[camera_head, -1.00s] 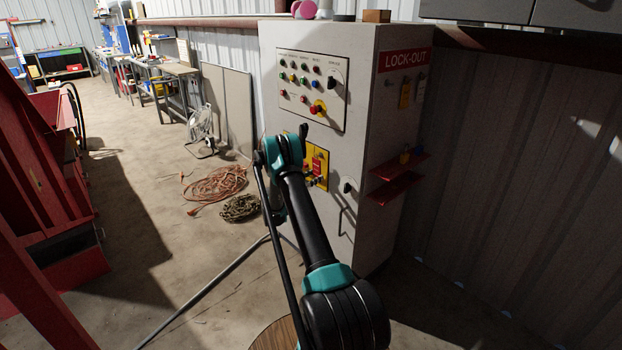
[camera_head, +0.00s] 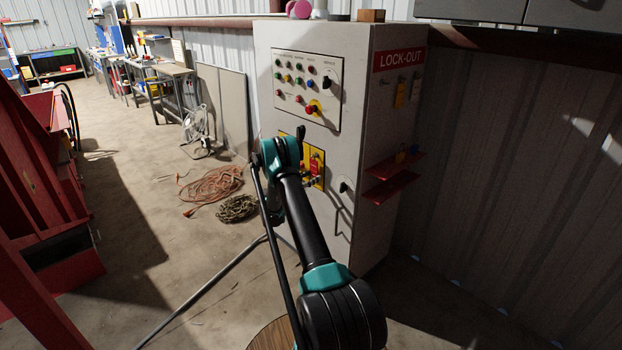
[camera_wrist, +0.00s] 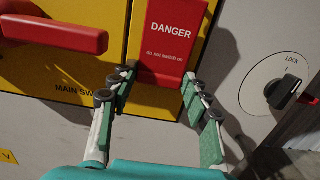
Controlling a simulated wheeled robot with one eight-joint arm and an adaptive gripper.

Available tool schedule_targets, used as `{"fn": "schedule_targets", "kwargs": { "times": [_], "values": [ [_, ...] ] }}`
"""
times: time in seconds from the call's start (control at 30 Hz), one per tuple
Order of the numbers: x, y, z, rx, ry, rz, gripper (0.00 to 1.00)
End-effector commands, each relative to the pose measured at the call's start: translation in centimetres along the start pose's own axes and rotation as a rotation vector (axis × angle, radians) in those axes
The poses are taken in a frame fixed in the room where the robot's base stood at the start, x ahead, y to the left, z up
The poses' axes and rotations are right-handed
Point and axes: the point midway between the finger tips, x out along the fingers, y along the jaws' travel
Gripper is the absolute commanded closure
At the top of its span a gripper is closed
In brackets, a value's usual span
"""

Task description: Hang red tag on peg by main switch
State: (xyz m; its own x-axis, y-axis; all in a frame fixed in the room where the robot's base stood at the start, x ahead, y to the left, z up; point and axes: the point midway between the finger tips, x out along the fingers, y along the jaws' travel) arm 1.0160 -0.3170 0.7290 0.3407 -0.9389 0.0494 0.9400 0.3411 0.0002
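The red tag (camera_wrist: 172,40), lettered "DANGER do not switch on", is upright in front of the yellow main switch panel (camera_wrist: 108,35) in the wrist view. My gripper (camera_wrist: 158,80) comes from below. Its green-padded fingers lie against the left and right edges of the tag's lower end and appear shut on it. The tag's top is out of that view, and the peg cannot be made out. A red switch handle (camera_wrist: 60,36) is left of the tag. In the head view, the tag (camera_head: 316,165) shows small and red beyond my arm.
The grey cabinet (camera_head: 380,150) carries a button panel (camera_head: 307,88) above. A black LOCK knob (camera_wrist: 285,90) is right of the tag. Red shelves (camera_head: 392,188) stick out from the cabinet's right side. Coiled cables (camera_head: 214,184) lie on the floor to the left.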

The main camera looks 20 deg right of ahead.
Motion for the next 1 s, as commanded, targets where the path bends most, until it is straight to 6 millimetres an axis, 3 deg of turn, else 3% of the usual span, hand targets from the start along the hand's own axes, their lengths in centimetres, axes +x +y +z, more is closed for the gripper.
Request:
{"fn": "schedule_targets", "kwargs": {
  "times": [0.03,0.17,0.57,1.0],
  "values": [
    [0.0,0.0,0.0,0.000,0.000,0.000,0.45],
    [0.0,0.0,0.0,0.000,0.000,0.000,0.30],
    [-0.8,0.1,0.0,0.000,0.000,0.001,0.30],
    [-8.9,0.1,0.0,0.000,0.000,0.003,0.30]
  ]
}}
